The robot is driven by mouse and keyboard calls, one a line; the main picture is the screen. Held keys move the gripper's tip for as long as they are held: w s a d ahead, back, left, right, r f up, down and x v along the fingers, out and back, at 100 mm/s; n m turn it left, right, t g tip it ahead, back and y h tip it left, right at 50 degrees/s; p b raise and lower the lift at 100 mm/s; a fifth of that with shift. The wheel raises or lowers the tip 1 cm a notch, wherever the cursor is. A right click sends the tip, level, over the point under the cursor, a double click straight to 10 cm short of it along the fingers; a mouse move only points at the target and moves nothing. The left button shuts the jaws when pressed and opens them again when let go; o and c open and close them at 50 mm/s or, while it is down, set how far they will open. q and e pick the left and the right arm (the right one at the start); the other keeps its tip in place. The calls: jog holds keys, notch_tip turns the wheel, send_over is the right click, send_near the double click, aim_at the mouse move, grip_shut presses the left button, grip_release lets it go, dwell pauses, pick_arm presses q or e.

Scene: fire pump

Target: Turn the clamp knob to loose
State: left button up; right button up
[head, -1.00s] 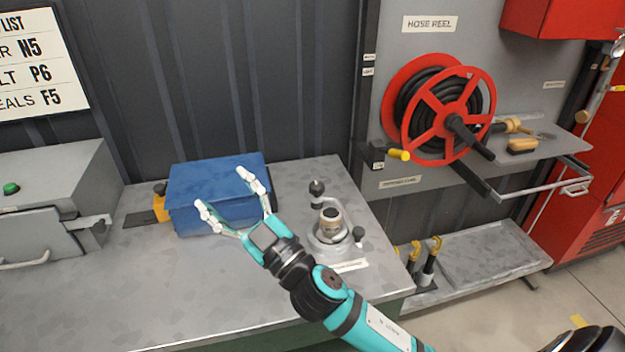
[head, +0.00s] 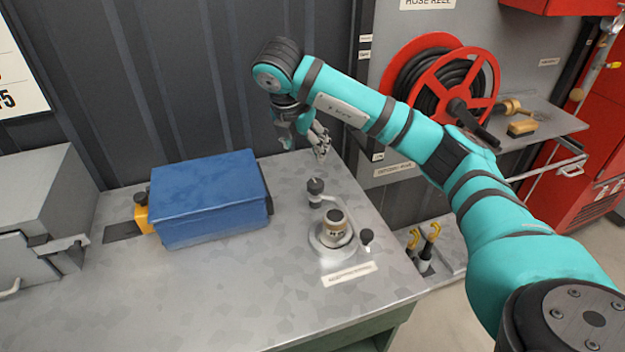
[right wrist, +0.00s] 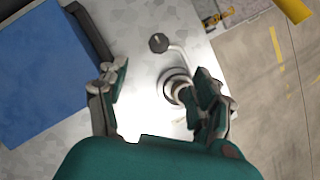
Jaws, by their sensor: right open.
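A round clamp fixture (head: 333,247) with a brass-and-black fitting (head: 336,222) in its middle stands on the grey bench. A dark ball knob (head: 315,186) stands upright on the fixture's arm, and a smaller dark knob (head: 367,236) sits at its right side. I cannot tell which is the clamp knob. My right gripper (head: 304,146) is open and empty, pointing down above and behind the ball knob, apart from it. In the right wrist view the ball knob (right wrist: 158,42) shows between the fingers; the right finger partly covers the fitting (right wrist: 174,87) and hides the smaller knob.
A blue box (head: 207,195) stands on the bench left of the fixture. A grey machine (head: 40,205) is at the far left. A red hose reel (head: 440,85) and a shelf (head: 550,125) are at the right. The bench front (head: 230,300) is clear.

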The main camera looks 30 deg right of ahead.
aim_at(315, 183)
jog(key=p+x, duration=0.3)
jog(key=x, duration=1.4)
jog(key=shift+s+a, duration=0.15)
jog(key=shift+a, duration=0.05)
jog(key=c, duration=1.2)
